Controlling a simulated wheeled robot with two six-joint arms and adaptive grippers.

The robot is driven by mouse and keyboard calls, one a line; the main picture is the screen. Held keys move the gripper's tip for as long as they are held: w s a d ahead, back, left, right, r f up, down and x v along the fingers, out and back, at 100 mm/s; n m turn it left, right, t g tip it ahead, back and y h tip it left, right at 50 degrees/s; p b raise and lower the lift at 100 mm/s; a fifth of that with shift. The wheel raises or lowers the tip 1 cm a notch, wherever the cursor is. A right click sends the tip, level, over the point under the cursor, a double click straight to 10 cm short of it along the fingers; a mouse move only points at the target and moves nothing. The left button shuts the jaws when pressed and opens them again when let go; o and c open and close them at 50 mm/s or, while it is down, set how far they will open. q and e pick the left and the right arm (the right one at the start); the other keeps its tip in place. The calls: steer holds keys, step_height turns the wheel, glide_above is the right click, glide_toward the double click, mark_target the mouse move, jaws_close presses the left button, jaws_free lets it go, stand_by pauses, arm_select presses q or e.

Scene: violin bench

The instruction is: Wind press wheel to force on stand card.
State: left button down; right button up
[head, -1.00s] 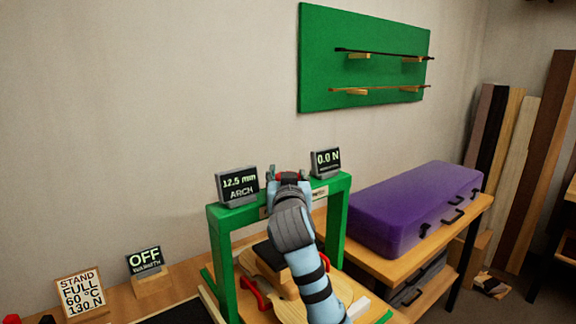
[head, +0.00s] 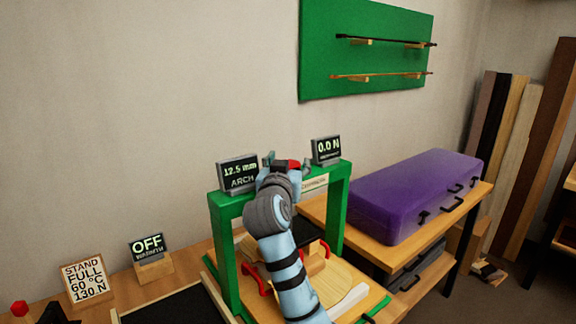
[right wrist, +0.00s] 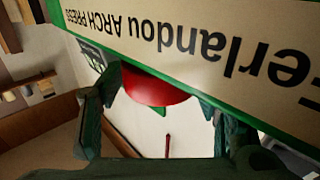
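The green arch press (head: 226,250) stands on the bench with a wooden violin plate (head: 330,280) under its beam. Its red wheel (head: 294,164) is at the top beam, partly hidden by my right gripper (head: 282,165). In the right wrist view the red wheel (right wrist: 155,88) lies between the spread fingers of my right gripper (right wrist: 161,95), with a gap on the right side. The stand card (head: 87,280) reads "STAND FULL 60 °C 130 N". The force display (head: 327,149) reads 0.0 N. My left gripper is out of view.
The arch display (head: 239,173) reads 12.5 mm. The warmth display (head: 147,247) reads OFF. Red clamps (head: 257,279) sit at the plate. A purple case (head: 415,197) lies on a shelf at the right. A green bow board (head: 365,50) hangs on the wall.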

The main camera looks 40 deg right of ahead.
steer(key=shift+o, duration=0.3)
step_height(320, 180, up, 10)
steer(key=shift+f, duration=0.1)
stand_by(1.5)
